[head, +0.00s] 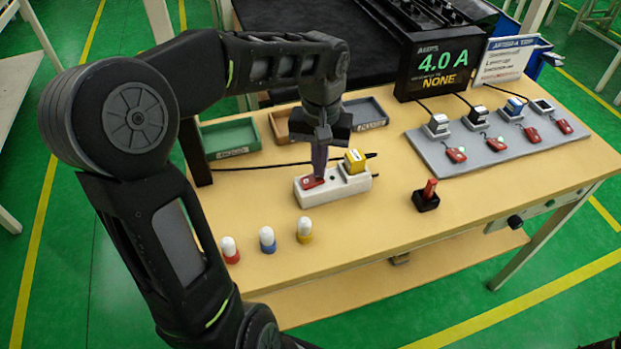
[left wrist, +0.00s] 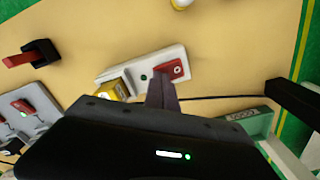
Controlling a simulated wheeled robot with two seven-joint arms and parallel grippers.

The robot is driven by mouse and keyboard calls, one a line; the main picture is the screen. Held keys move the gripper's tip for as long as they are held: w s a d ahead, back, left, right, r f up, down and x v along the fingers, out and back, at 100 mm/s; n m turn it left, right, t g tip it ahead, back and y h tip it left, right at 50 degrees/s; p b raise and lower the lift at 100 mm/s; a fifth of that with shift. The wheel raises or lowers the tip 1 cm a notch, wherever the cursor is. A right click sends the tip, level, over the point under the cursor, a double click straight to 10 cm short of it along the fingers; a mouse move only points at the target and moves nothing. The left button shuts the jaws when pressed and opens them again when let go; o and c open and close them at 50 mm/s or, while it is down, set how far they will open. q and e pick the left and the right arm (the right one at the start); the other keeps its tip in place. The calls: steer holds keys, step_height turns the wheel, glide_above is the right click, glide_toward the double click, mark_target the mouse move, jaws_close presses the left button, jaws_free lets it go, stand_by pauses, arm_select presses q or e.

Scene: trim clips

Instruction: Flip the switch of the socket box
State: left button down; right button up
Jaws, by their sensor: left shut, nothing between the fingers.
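The socket box (head: 334,192) is a white block on the table, with a red switch (head: 313,182) on its left part and a yellow plug (head: 355,161) on its right part. My left gripper (head: 318,172) points down over the switch, its fingers shut and empty, their tips at or just above it. In the left wrist view the socket box (left wrist: 143,70) lies beyond the fingertips (left wrist: 162,82), beside the red switch (left wrist: 172,69). Whether the tips touch the switch I cannot tell. My right gripper is not in view.
A grey panel (head: 440,158) with plugs and red switches is at the right, below a display (head: 440,68) reading 4.0 A and NONE. A red-handled black block (head: 427,197) stands front right. Small capped bottles (head: 267,239) stand front left. Trays (head: 230,137) lie behind the arm.

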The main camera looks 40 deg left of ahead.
arm_select(q)
steer(key=shift+f+b, duration=0.3)
steer(key=shift+f, duration=0.2)
steer(key=shift+r, duration=0.1)
steer(key=shift+r+p, duration=2.75)
steer(key=shift+r, duration=0.7)
